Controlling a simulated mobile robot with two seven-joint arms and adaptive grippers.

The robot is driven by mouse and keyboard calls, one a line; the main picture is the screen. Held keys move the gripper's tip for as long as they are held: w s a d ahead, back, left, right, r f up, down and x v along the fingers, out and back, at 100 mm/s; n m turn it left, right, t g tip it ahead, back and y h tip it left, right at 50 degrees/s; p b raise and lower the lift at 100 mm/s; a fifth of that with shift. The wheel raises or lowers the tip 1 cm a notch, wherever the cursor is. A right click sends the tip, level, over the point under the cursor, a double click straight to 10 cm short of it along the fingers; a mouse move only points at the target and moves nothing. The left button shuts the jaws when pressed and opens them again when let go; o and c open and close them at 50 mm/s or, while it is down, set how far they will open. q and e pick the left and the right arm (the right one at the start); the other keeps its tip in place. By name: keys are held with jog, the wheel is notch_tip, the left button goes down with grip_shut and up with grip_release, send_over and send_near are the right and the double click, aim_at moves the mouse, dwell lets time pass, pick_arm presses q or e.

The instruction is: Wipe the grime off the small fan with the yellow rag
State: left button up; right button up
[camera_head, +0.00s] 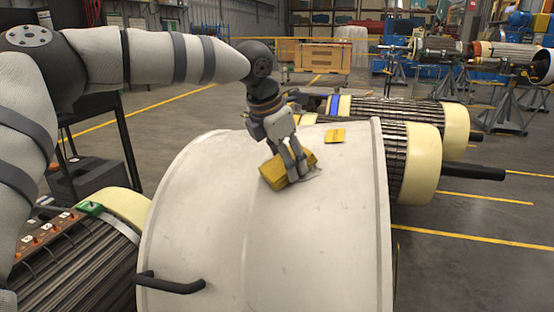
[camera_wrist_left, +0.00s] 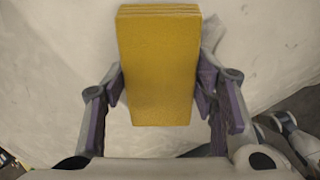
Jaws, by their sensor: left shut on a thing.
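The yellow rag (camera_head: 284,172) is a folded block in my left gripper (camera_head: 296,168). In the left wrist view the rag (camera_wrist_left: 158,62) sits between the two fingers of the gripper (camera_wrist_left: 160,95), which is shut on it. The gripper reaches down to the upper side of a large white rounded housing (camera_head: 240,225), and the rag is at or just above its surface; I cannot tell if they touch. A faint grey smudge (camera_head: 313,174) shows right beside the rag. I cannot make out a small fan as such. My right gripper is out of view.
A small yellow label (camera_head: 335,136) is on the housing behind the rag. A black handle (camera_head: 170,284) sticks out at its lower left. Ribbed rotors with cream ends (camera_head: 423,160) lie behind and to the right. A green-tagged terminal strip (camera_head: 60,233) is at left.

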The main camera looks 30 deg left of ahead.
aim_at(269, 161)
pick_arm(q)
jog(key=shift+w+d+r, duration=0.1)
jog(key=shift+w+d, duration=0.2)
jog(key=shift+d, duration=0.75)
jog(key=shift+w+d+r, duration=0.15)
jog(key=shift+w+d, duration=0.1)
jog(key=shift+d, duration=0.85)
jog(key=shift+w+d+r, duration=0.1)
jog(key=shift+w+d, duration=0.2)
jog(key=shift+d, duration=0.75)
jog(key=shift+d+r, duration=0.1)
jog(key=shift+s+r, duration=0.1)
jog(key=shift+s+a+p, duration=0.2)
jog(key=shift+a, duration=0.55)
jog(key=shift+s+a+p, duration=0.15)
jog(key=shift+a+p, duration=0.05)
jog(key=shift+a, duration=0.55)
jog(key=shift+s+a+f, duration=0.25)
jog(key=shift+a+f, duration=0.15)
jog(key=shift+a, duration=0.8)
jog(key=shift+s+a+f, duration=0.3)
jog(key=shift+a+f, duration=0.05)
jog(key=shift+a, duration=0.9)
jog(key=shift+s+a+f, duration=0.25)
jog(key=shift+a+f, duration=0.15)
jog(key=shift+a, duration=0.8)
jog(key=shift+v, duration=3.05)
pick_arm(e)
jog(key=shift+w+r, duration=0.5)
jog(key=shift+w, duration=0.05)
